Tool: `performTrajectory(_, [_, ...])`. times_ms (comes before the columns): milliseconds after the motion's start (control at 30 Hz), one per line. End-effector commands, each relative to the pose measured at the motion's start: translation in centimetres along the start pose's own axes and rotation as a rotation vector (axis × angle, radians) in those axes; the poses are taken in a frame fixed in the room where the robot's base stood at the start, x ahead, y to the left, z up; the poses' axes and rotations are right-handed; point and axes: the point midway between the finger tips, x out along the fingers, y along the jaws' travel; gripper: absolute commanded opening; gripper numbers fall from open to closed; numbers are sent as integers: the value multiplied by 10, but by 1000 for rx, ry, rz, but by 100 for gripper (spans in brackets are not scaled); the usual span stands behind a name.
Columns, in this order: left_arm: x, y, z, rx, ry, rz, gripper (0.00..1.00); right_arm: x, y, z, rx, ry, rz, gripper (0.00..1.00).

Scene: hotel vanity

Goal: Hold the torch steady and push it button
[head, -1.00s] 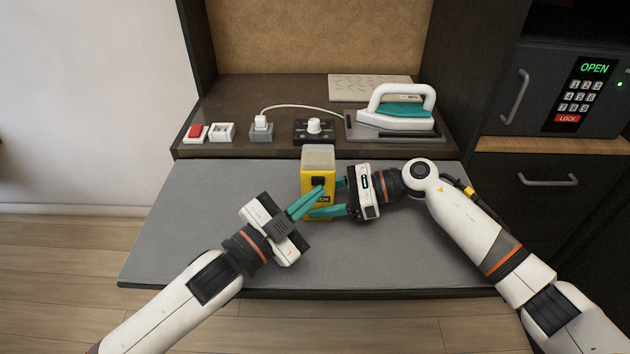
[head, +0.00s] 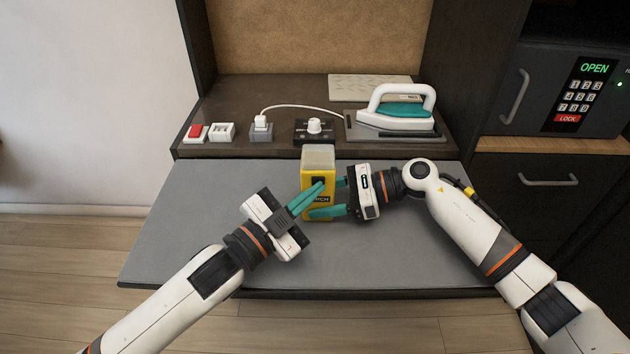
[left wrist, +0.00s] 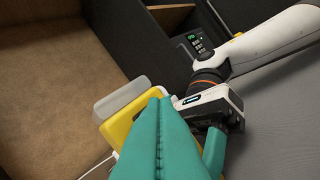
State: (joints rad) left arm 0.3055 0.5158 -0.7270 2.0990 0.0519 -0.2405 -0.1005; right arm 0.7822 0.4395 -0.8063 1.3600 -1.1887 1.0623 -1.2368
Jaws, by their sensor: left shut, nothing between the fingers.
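The torch (head: 310,174) is a yellow box with a pale translucent top, upright at the middle of the grey work surface. Its dark button (head: 318,181) is on the front, partly covered by my left fingertips. My left gripper (head: 319,186) is shut and empty, its tips at the button; whether they press it I cannot tell. In the left wrist view, my left fingers (left wrist: 157,100) hide much of the torch (left wrist: 118,127).
The back shelf holds a red switch (head: 196,131), a white switch (head: 221,131), a plug in a socket (head: 261,128), a black box with a white knob (head: 314,128) and an iron (head: 400,109). The grey surface's left side (head: 190,210) is clear.

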Motion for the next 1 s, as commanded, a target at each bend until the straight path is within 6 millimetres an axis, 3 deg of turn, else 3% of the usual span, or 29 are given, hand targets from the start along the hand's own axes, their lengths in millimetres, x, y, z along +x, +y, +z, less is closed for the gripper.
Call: performTrajectory(1000, [-7,-5,4,1,1,0,0,0,0,0,0,0,0,44])
